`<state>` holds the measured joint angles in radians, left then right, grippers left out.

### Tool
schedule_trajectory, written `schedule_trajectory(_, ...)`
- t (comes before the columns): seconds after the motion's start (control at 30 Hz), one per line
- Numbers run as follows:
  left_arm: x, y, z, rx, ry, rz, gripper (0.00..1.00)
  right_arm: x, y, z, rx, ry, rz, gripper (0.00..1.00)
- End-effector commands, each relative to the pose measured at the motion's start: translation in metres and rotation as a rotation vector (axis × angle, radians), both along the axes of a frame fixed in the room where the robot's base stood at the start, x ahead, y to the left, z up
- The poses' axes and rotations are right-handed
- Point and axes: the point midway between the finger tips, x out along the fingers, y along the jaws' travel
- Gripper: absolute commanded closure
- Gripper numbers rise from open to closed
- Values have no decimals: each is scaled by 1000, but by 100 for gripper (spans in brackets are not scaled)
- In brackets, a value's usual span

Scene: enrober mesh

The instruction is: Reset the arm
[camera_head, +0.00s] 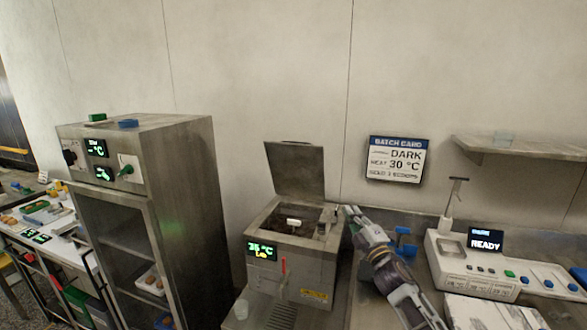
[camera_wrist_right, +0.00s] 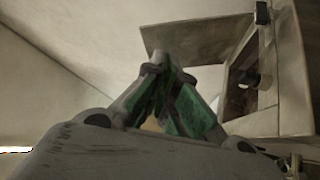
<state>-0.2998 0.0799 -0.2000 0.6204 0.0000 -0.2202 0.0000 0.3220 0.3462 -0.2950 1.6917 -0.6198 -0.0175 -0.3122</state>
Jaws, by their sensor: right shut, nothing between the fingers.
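My right gripper (camera_head: 350,211) is in the head view, just right of the open-lidded steel machine and above the counter. Its fingers are closed together with nothing between them; the right wrist view also shows the fingertips (camera_wrist_right: 160,65) meeting. The arm comes up from the lower right. The steel machine (camera_head: 310,262) has its lid (camera_head: 295,170) raised, dark contents inside and a lit temperature display. In the right wrist view the machine (camera_wrist_right: 290,80) is at the right, apart from the fingers. My left gripper is not in view.
A tall steel cabinet (camera_head: 185,190) stands at the left. A white control unit (camera_head: 480,268) reading READY stands at the right. A batch card (camera_head: 397,160) and a shelf (camera_head: 520,149) are on the wall. A blue item (camera_head: 404,243) lies behind my arm.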

Motion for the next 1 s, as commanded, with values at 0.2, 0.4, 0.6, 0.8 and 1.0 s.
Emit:
schedule_trajectory(0.2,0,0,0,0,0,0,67,-23,-15,-43,172,169,-94,100)
schedule_trajectory(0.4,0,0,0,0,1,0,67,-50,-30,-86,318,333,-183,100)
schedule_trajectory(0.6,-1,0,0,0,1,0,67,-86,-41,-130,454,507,-273,100)
schedule_trajectory(0.8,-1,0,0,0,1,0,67,-129,-49,-174,579,688,-365,100)
schedule_trajectory(1.0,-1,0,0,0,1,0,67,-181,-53,-213,692,873,-457,100)
